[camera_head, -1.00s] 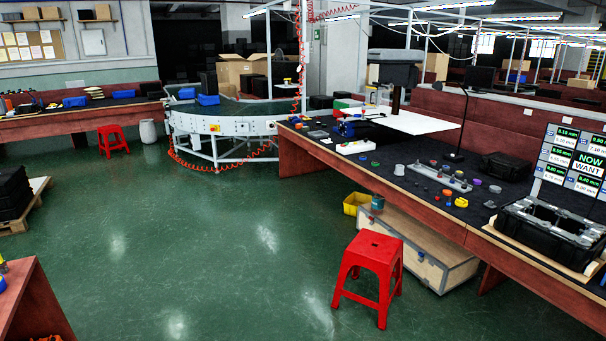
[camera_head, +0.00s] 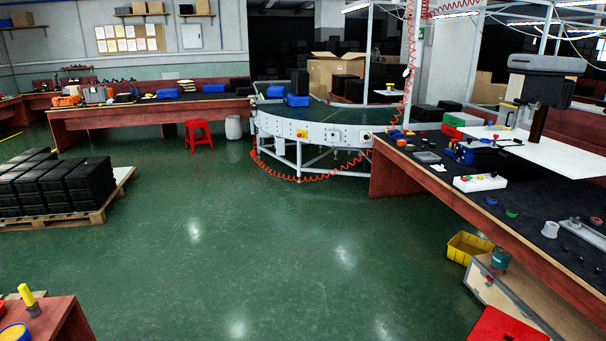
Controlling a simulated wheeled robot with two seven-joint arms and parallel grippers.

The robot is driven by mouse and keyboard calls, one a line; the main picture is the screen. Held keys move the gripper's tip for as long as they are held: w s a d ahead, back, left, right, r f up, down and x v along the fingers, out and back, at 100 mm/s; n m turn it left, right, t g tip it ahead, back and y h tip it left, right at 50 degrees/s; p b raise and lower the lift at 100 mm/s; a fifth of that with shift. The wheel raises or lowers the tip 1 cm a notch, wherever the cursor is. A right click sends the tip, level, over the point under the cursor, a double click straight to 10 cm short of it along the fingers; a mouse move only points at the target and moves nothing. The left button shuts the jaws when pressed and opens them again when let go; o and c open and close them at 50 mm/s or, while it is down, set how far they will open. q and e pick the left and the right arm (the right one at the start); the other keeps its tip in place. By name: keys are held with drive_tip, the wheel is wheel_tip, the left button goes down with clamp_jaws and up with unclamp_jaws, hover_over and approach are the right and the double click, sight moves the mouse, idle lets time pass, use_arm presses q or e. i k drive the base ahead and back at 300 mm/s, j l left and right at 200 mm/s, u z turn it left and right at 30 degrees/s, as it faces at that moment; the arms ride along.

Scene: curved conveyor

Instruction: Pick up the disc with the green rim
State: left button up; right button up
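On the dark top of the right workbench (camera_head: 385,184) lies a small green-edged round piece (camera_head: 511,213), near the front edge. It is too small to tell whether it is a disc with a green rim. A small blue round piece (camera_head: 491,200) lies to its left, and a pale grey cylinder (camera_head: 550,230) stands to its right. Neither of my grippers is in view.
The curved conveyor (camera_head: 325,134) is at the back. A pallet of black crates (camera_head: 62,185) stands left. The middle floor is clear.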

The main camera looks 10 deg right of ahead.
sight(513, 212)
drive_tip(key=i+j, duration=0.1)
drive_tip(key=i, duration=1.55)
drive_tip(key=i+l+z, duration=0.15)
drive_tip(key=i+z, duration=0.25)
drive_tip(key=i, duration=0.2)
drive_tip(key=i+z, duration=0.4)
drive_tip(key=i, duration=0.15)
drive_tip(key=i+j+z, duration=0.35)
drive_tip(key=i, duration=0.2)
drive_tip(key=i+l+z, duration=0.1)
drive_tip(key=i+z, duration=0.8)
drive_tip(key=i+j+z, duration=0.15)
drive_tip(key=i+z, duration=0.15)
drive_tip(key=z, duration=0.15)
drive_tip(key=i+j+z, duration=0.3)
drive_tip(key=z, duration=0.2)
drive_tip(key=i, duration=0.05)
